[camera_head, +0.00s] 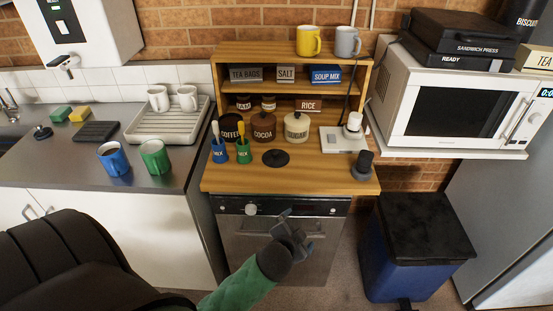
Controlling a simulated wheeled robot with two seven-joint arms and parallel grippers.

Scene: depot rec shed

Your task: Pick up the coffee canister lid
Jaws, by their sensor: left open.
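A flat black round lid with a small knob (275,158) lies on the wooden counter, in front of the canisters. The dark coffee canister (231,127) stands upright behind it to the left, partly hidden by the stirrer cups; I cannot make out its top clearly. The brown cocoa canister (264,128) and cream sugar canister (297,127) stand beside it with lids on. My left gripper (288,222) is open and empty, in front of the steel appliance and nearer to me than the counter's front edge, apart from the lid. My right gripper is not in view.
A blue cup (219,152) and a green cup (243,152) with stirrers stand left of the lid. A white scale-like device (342,140) and a dark grey object (362,168) stand to the right. The counter (315,178) is clear around the lid's front and right.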

